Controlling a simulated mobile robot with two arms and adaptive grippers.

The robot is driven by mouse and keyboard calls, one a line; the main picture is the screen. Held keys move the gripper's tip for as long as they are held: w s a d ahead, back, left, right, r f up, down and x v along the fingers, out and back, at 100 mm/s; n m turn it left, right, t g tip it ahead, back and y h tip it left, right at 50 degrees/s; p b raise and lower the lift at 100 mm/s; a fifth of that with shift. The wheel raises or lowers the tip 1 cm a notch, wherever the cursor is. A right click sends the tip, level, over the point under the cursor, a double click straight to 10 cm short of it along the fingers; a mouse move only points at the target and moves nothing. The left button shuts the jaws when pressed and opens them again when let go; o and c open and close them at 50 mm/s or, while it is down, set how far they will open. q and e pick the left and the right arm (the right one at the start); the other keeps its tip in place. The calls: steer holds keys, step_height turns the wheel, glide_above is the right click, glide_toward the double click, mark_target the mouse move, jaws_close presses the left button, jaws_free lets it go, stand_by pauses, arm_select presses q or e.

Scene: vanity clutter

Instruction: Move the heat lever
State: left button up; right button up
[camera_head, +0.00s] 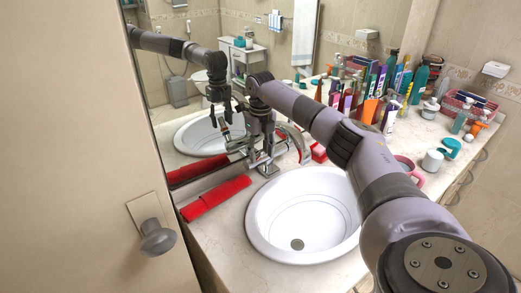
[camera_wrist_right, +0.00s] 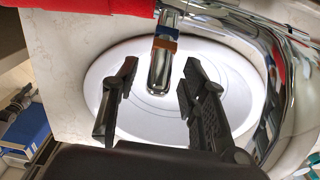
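The heat lever (camera_wrist_right: 160,68) is a chrome rod with an orange and a blue mark, seen in the right wrist view between my finger pads. My right gripper (camera_wrist_right: 157,82) is open, one black finger on each side of the lever with a gap to both. The curved chrome faucet (camera_wrist_right: 292,75) fills the right of that view. In the head view my right gripper (camera_head: 260,150) reaches down by the faucet (camera_head: 298,140), behind the sink; it partly hides the lever there. My left gripper is not in view.
The white sink basin (camera_head: 305,215) lies in front of the faucet. A red rolled towel (camera_head: 215,198) lies left of it. Several bottles and tubes (camera_head: 395,80) crowd the counter at right. The mirror (camera_head: 170,90) behind reflects my arm. A door (camera_head: 75,150) stands at left.

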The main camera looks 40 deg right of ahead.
steer(key=shift+f, duration=0.4)
steer(key=shift+c, duration=0.4)
jaws_close()
